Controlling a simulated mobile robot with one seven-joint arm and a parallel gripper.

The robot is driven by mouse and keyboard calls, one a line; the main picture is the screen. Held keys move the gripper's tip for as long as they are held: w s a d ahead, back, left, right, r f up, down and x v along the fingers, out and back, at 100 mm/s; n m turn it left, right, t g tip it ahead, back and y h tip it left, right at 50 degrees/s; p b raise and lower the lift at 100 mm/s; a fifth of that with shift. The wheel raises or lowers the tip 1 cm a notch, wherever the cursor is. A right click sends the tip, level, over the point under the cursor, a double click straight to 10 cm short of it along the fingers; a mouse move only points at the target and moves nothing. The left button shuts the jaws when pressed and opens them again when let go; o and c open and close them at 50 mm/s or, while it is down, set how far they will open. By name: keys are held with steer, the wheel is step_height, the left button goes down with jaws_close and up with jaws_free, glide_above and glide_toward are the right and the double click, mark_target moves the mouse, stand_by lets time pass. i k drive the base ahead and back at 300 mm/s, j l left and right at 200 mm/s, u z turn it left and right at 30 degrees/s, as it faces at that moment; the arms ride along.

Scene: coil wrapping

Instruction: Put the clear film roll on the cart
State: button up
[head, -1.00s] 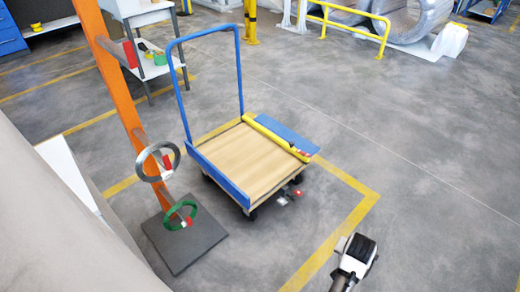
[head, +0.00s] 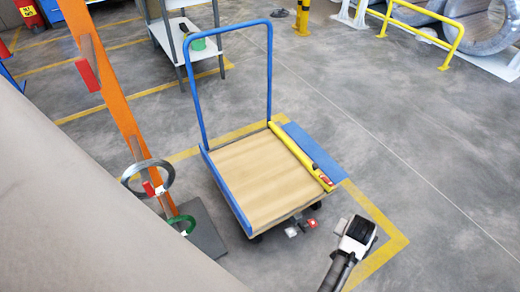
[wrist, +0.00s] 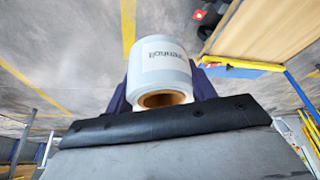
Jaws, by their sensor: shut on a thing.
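The clear film roll (wrist: 165,62) is a whitish cylinder with a printed label and a brown cardboard core. It sits between the dark fingers of my gripper (wrist: 160,88) in the wrist view, and the gripper is shut on it. The cart (head: 252,184) has a bare wooden deck, a blue tubular handle at its far end and a blue edge on the left. It also shows at the upper right of the wrist view (wrist: 268,30). My arm is at the lower right of the head view, to the right of the cart and apart from the deck.
A yellow bar (head: 300,156) lies along the cart's right edge, beside a blue flap (head: 316,152). An orange post (head: 112,85) with hanging rings (head: 148,180) stands left. A white shelf table (head: 186,36) is behind.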

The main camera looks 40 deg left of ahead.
mark_target(275, 187)
steer(key=i+j+u, duration=0.1)
steer(key=i+u, duration=0.6)
steer(key=i, duration=0.2)
steer(key=i+l+u, duration=0.2)
steer(key=i+u, duration=0.2)
